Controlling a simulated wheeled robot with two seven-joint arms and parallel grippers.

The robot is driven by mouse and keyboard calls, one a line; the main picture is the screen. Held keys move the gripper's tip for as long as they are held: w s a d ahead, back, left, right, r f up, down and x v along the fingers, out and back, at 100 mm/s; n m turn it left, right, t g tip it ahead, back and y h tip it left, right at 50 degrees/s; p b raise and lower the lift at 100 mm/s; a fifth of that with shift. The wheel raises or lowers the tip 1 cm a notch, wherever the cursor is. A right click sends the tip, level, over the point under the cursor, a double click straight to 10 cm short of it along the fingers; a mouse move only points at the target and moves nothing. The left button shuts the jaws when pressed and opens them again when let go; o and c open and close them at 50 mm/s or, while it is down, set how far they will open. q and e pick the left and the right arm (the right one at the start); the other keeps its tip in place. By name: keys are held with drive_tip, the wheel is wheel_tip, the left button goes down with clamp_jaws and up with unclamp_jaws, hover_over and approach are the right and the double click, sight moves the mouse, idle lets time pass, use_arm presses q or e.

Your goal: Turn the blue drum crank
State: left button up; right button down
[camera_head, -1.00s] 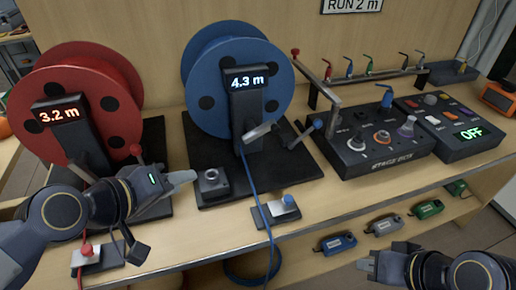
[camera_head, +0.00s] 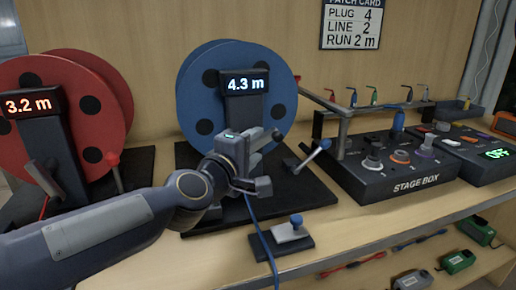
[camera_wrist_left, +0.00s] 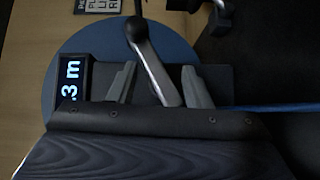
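The blue drum (camera_head: 200,85) stands upright on a black base, with a post and a display (camera_head: 245,84) reading 4.3 m in front. My left gripper (camera_head: 268,142) is at the front of this post, covering most of the crank there. In the left wrist view a grey crank arm (camera_wrist_left: 153,62) with a rounded end runs between the two fingers of my left gripper (camera_wrist_left: 160,85). The fingers are apart, with gaps to the arm. A blue-tipped lever (camera_head: 314,153) stands just right of the gripper. My right gripper is out of view.
The red drum (camera_head: 110,100) is at the left, behind my left arm. A small block with a blue knob (camera_head: 291,232) lies at the front edge. The stage box (camera_head: 400,172) and a panel reading OFF (camera_head: 480,158) are at the right.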

sight(257, 143)
use_arm(q)
drive_tip(key=shift+a+x, duration=0.1)
drive_tip(key=shift+x, duration=0.65)
drive_tip(key=shift+a+x, duration=0.15)
drive_tip(key=shift+x, duration=0.6)
